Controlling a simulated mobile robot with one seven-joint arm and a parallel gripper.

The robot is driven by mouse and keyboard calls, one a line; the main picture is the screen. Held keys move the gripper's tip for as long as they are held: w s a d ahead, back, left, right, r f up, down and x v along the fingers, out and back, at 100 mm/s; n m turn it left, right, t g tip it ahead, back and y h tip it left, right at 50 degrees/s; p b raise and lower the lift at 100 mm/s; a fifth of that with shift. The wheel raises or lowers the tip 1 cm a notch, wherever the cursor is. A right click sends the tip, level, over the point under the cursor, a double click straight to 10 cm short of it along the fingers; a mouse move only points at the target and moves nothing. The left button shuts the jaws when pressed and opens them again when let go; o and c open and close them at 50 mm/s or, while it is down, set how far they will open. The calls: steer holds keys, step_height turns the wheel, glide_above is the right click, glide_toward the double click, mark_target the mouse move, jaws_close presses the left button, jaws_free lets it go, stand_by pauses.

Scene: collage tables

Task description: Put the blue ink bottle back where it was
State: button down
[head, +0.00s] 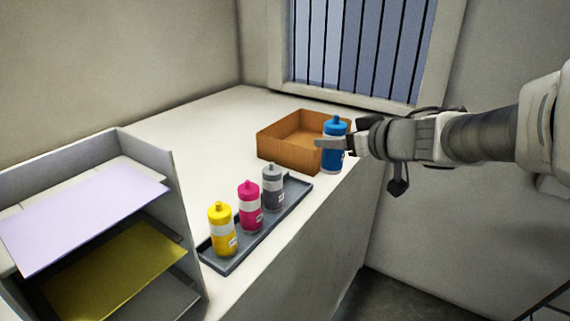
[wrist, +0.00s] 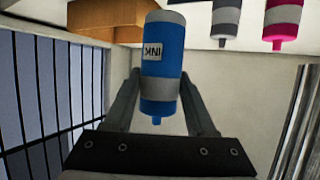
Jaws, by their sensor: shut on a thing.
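The blue ink bottle (head: 336,130) is upright in my gripper (head: 330,143), beside the right side of the brown box in the head view. In the wrist view the blue bottle (wrist: 163,70) sits between the two fingers of my gripper (wrist: 160,95), with its INK label showing. Whether its base touches the table cannot be told. A grey tray (head: 222,262) holds a yellow bottle (head: 222,232), a magenta bottle (head: 250,208) and a grey bottle (head: 272,188) in a row. The tray's far end, past the grey bottle, is bare.
The open brown box (head: 285,150) stands on the white table (head: 215,130) near the barred window (head: 360,45). A grey shelf rack (head: 150,160) with lilac and yellow sheets stands at the left. The table's right edge runs close to the tray.

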steer(key=w+a+f+b, duration=0.2)
steer(key=f+b, duration=0.1)
steer(key=w+a+f+b, duration=0.3)
steer(key=f, duration=0.1)
steer(key=w+a+f+b, duration=0.3)
steer(key=shift+a+f+b, duration=0.1)
steer(key=shift+f+b, duration=0.3)
steer(key=shift+f, duration=0.2)
steer(key=c, duration=0.5)
jaws_free()
steer(key=shift+r, duration=0.1)
